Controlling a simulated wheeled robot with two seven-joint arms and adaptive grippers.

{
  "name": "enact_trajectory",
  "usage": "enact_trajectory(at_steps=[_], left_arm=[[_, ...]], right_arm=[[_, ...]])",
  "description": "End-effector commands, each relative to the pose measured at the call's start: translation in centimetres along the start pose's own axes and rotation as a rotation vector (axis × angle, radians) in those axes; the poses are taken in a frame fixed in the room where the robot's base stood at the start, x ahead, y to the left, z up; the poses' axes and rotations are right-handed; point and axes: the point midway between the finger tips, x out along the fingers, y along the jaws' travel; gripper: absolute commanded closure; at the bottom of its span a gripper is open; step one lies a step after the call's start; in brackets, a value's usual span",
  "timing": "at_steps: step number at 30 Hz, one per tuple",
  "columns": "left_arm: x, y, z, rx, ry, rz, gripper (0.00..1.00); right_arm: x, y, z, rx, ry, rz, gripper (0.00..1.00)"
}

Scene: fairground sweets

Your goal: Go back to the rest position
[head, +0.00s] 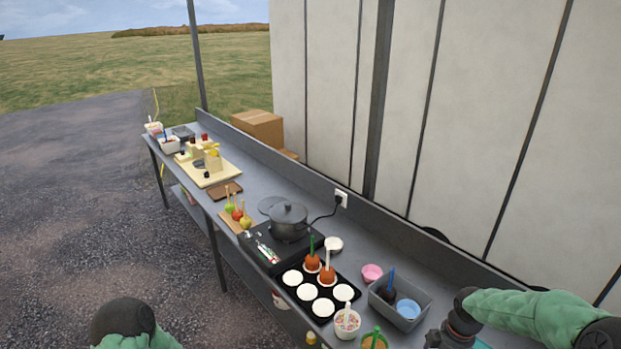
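My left arm shows only as a dark joint and green sleeve at the bottom left, over the gravel; its gripper is out of the picture. My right arm reaches in from the right, green-sleeved, over the front right end of the counter (375,238). Its dark wrist bends down beside the grey bin (421,321). The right gripper (437,339) is only partly in view at the bottom edge, and its fingertips are cut off. I cannot see whether it holds anything.
A black tray (325,293) holds white rounds and two coated apples (327,276). A pot (289,221) stands on a hob behind. Toppings tubs (347,323), a pink bowl (372,272) and a green-handled item (375,340) stand near my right arm. Open gravel lies left.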

Motion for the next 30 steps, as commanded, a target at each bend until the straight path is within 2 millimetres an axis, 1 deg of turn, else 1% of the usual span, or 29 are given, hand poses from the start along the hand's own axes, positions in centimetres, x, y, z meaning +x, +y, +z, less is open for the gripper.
enact_trajectory(at_steps=[1, 5, 8, 11, 12, 14, 15, 17, 18, 20, 21, 23, 24, 27, 30], left_arm=[[0.5, -0.2, 0.0, 0.000, -0.001, 0.000, 0.60], [1.3, -0.5, 0.1, 0.000, -0.002, 0.000, 0.60], [2.1, -0.8, 0.1, 0.000, -0.003, 0.000, 0.60], [3.1, -1.1, 0.0, 0.000, -0.002, 0.000, 0.60], [3.7, -1.3, 0.0, 0.000, -0.002, 0.000, 0.60], [4.6, -1.7, -0.1, 0.000, -0.002, 0.000, 0.60], [5.3, -1.9, -0.1, 0.000, -0.002, 0.000, 0.60], [6.3, -2.2, -0.1, 0.000, -0.002, 0.000, 0.60], [7.0, -2.5, -0.1, 0.000, -0.002, 0.000, 0.60], [8.0, -2.9, -0.2, 0.000, -0.002, 0.000, 0.60], [8.6, -3.1, -0.2, 0.000, -0.002, 0.000, 0.60], [9.7, -3.5, -0.2, 0.000, -0.002, 0.000, 0.60], [10.3, -3.7, -0.3, 0.000, -0.002, 0.000, 0.60], [11.6, -4.2, -0.3, 0.000, -0.002, 0.000, 0.60], [12.4, -4.5, -0.3, 0.000, -0.002, 0.000, 0.60]], right_arm=[[1.3, -0.4, -0.6, 0.016, 0.011, -0.007, 0.11], [4.3, -1.6, -2.1, 0.070, 0.043, -0.022, 0.11], [7.1, -2.8, -3.4, 0.125, 0.071, -0.041, 0.11], [10.6, -4.6, -5.1, 0.203, 0.103, -0.066, 0.11], [12.4, -5.6, -5.9, 0.241, 0.117, -0.079, 0.11], [15.2, -7.3, -7.1, 0.311, 0.139, -0.104, 0.11], [17.2, -8.7, -7.8, 0.365, 0.152, -0.122, 0.11], [20.1, -10.7, -8.9, 0.453, 0.169, -0.149, 0.11], [22.0, -12.2, -9.5, 0.512, 0.177, -0.166, 0.11], [24.7, -14.5, -10.2, 0.608, 0.184, -0.194, 0.11], [26.4, -16.1, -10.6, 0.674, 0.186, -0.211, 0.11], [28.9, -18.5, -10.9, 0.775, 0.184, -0.234, 0.11], [30.4, -20.0, -11.1, 0.841, 0.180, -0.247, 0.11], [33.2, -23.3, -10.9, 0.990, 0.165, -0.268, 0.11], [34.9, -25.5, -10.6, 1.099, 0.151, -0.276, 0.11]])
